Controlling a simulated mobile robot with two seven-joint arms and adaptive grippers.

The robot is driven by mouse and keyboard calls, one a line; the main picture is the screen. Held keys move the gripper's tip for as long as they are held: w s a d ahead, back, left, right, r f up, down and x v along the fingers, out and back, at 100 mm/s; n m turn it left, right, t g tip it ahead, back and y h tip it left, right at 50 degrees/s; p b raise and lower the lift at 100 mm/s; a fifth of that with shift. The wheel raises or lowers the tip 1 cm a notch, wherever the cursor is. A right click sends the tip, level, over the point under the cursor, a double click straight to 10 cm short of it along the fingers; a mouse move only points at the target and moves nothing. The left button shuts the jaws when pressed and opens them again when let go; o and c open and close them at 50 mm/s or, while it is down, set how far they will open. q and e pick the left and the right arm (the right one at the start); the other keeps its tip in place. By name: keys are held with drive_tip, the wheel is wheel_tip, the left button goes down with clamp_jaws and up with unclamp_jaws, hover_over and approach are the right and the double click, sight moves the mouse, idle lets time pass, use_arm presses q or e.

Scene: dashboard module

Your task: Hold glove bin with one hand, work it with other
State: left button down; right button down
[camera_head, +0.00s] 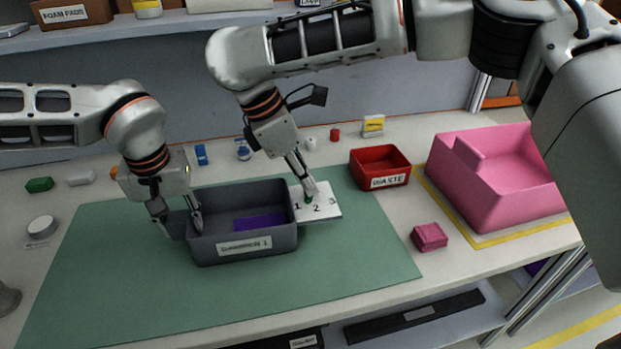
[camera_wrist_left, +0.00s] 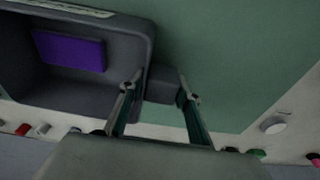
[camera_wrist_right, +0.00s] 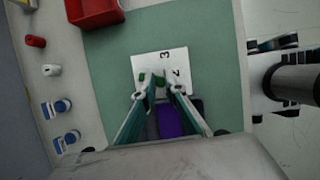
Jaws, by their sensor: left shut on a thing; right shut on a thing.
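The grey bin (camera_head: 275,250) stands on the green mat with a label on its front wall. A flat purple thing (camera_head: 258,222) lies inside it. A white plate (camera_head: 327,203) with the numbers 1, 2 and 3 sits at the bin's right side and carries a small green part (camera_wrist_right: 158,80). My left gripper (camera_head: 181,230) is shut on the grey tab (camera_wrist_left: 160,85) on the bin's left side, one finger on each side. My right gripper (camera_head: 309,194) is shut on the green part over the plate; its fingers partly hide that part.
A red waste bin (camera_head: 380,176) stands to the right, with a pink block (camera_head: 429,237) in front. A large pink tray (camera_head: 478,205) sits inside yellow tape at the far right. Small items line the back edge. The green mat (camera_head: 100,270) is clear in front.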

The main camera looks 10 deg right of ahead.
drive_tip(key=shift+w+a+m+g, duration=0.25)
drive_tip(key=shift+m+g, duration=0.1)
drive_tip(key=shift+m, duration=0.65)
drive_tip(key=shift+w+a+m+g, duration=0.2)
drive_tip(key=shift+m+g, duration=0.15)
drive_tip(key=shift+m, duration=0.65)
drive_tip(key=c, duration=2.1)
unclamp_jaws()
